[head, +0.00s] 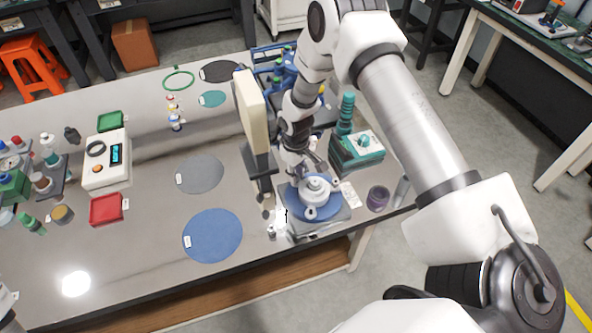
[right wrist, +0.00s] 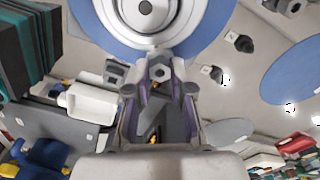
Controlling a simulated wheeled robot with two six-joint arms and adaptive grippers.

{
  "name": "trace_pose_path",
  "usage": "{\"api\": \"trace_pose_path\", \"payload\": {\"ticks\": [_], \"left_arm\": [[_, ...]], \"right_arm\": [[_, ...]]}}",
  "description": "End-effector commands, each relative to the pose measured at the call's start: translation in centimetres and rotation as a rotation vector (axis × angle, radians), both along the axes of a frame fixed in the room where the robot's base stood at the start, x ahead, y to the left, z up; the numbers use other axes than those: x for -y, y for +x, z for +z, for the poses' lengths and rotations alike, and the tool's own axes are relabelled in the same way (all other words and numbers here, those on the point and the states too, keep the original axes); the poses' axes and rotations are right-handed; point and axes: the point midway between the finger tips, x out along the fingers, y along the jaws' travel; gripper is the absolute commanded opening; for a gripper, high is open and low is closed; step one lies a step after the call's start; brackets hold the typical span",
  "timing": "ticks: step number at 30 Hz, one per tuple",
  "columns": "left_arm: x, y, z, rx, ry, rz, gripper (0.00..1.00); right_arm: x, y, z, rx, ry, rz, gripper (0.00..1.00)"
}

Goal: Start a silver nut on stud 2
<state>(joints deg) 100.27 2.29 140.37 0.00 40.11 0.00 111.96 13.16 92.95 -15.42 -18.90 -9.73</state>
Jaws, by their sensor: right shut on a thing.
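My right gripper (head: 303,168) reaches down at the back edge of the white flange fixture (head: 316,187). In the right wrist view its two fingertips (right wrist: 160,88) are shut on a small silver hex nut (right wrist: 161,70). The nut is beside the rim of the round white fixture (right wrist: 150,12), which sits on a blue disc (right wrist: 209,28). I cannot tell whether the nut touches a stud; stud 2 cannot be made out. Another grey hex piece (right wrist: 114,72) lies left of the fingers.
A tall cream panel (head: 251,108) on a dark post stands just left of the fixture. A blue mat (head: 212,237) and grey mat (head: 200,174) lie clear at left.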

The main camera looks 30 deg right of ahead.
Motion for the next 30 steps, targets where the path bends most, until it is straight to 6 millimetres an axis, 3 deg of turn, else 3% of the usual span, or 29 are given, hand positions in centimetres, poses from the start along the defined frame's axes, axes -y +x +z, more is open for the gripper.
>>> {"api": "trace_pose_path", "payload": {"ticks": [18, 30], "left_arm": [[0.0, 0.0, 0.8, 0.0, 0.0, 0.0, 0.5], [0.0, 0.0, 2.0, 0.0, 0.0, 0.0, 0.5]], "right_arm": [[0.0, -0.3, -0.2, -0.008, 0.0, -0.107, 0.0], [0.0, -0.3, -0.1, -0.008, -0.001, -0.269, 0.0]]}}
